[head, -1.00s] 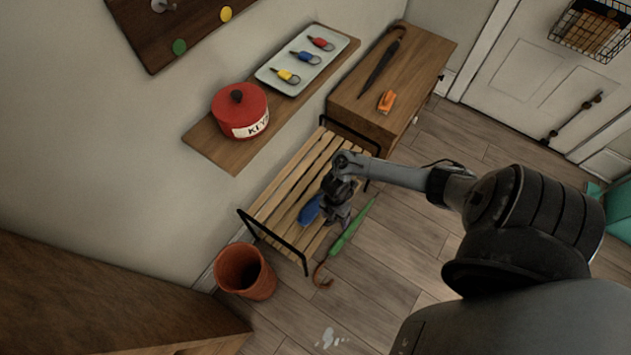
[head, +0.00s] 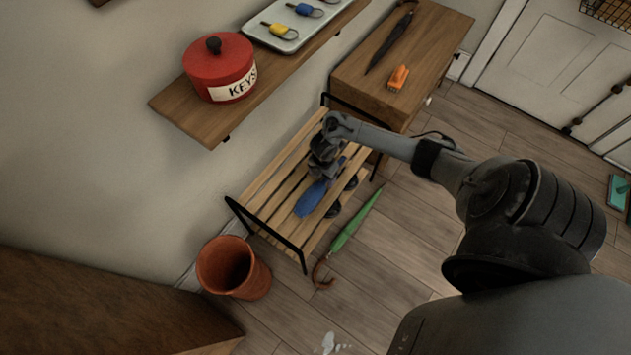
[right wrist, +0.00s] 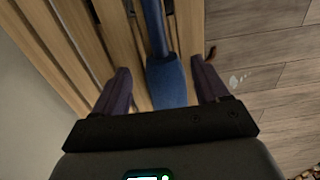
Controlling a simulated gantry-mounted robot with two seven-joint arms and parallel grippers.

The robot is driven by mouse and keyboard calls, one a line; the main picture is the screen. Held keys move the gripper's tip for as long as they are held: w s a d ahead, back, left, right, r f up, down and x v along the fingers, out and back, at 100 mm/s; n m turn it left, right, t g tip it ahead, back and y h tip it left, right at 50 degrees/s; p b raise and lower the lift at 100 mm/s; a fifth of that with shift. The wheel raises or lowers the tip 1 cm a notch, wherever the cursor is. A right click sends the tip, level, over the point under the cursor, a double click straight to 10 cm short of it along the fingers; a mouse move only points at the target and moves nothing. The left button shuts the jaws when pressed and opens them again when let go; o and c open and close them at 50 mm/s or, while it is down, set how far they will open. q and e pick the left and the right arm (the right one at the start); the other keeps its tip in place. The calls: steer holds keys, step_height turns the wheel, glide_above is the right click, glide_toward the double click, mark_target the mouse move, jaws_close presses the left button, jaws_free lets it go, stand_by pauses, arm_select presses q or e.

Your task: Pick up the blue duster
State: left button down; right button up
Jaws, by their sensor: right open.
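The blue duster (head: 311,199) lies on the slatted wooden bench (head: 262,199) in the head view. My right gripper (head: 325,172) is over the bench and covers part of the duster. In the right wrist view, the blue duster (right wrist: 166,84) lies between the two fingers of my right gripper (right wrist: 160,66). The fingers are apart, with a gap on each side of the duster. I cannot tell how far above the slats the fingertips are. My left gripper is not in view.
A wooden cabinet (head: 420,60) stands beyond the bench. A shelf (head: 185,118) with a red pot (head: 218,70) hangs above.

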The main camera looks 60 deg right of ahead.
mark_target(323, 182)
steer(key=shift+d+f+b, duration=0.2)
steer(key=shift+f+b, duration=0.15)
steer(key=shift+f, duration=0.3)
step_height(323, 182, down, 4)
steer(key=b, duration=0.3)
steer(key=shift+s+f, duration=0.15)
steer(key=shift+f, duration=0.1)
steer(key=shift+r, duration=0.1)
steer(key=c, duration=1.1)
